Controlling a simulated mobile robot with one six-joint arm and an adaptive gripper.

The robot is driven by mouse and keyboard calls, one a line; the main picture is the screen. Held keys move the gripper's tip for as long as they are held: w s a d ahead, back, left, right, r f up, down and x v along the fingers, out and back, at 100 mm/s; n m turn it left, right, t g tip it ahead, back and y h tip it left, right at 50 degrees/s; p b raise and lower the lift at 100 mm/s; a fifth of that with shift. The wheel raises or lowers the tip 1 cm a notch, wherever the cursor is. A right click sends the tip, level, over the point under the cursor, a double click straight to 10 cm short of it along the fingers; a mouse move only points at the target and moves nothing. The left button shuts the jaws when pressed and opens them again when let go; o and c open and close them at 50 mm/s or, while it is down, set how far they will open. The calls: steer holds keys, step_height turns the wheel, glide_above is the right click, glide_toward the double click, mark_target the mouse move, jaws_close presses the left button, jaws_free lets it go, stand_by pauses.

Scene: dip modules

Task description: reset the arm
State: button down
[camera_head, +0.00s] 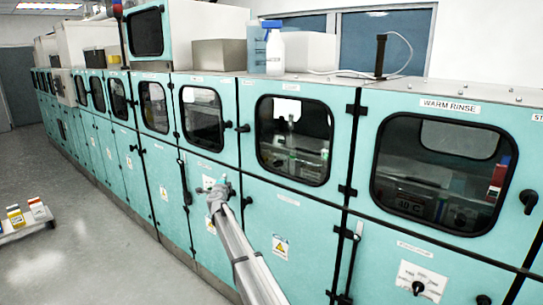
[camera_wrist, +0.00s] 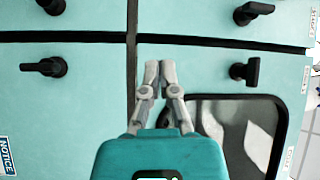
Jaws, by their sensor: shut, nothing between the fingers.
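My gripper shows in the wrist view (camera_wrist: 160,72) with its two fingers together and nothing between them. It is in front of the teal cabinet doors (camera_wrist: 85,105), near the seam between panels. Black door handles (camera_wrist: 45,67) sit to either side of the fingers, apart from them. In the head view my arm reaches up from the bottom toward the cabinet row, and the fingertips are hard to make out there.
A long row of teal cabinets (camera_head: 262,215) with dark windows runs along the right. A low cart (camera_head: 25,229) with small boxes is at the left. The grey floor (camera_head: 85,255) between is clear.

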steer(key=s+d+f+n+g, duration=0.5)
steer(key=s+d, duration=0.8)
steer(key=s, duration=0.5)
steer(key=s+d+f+n+g, duration=0.5)
steer(key=s+d+f+g, duration=0.2)
steer(key=s+d, duration=0.6)
steer(key=s+d+f+n+g, duration=0.6)
steer(key=s+d, duration=0.8)
steer(key=s, duration=0.9)
steer(key=shift+f+g, duration=0.4)
steer(key=shift+f, duration=0.5)
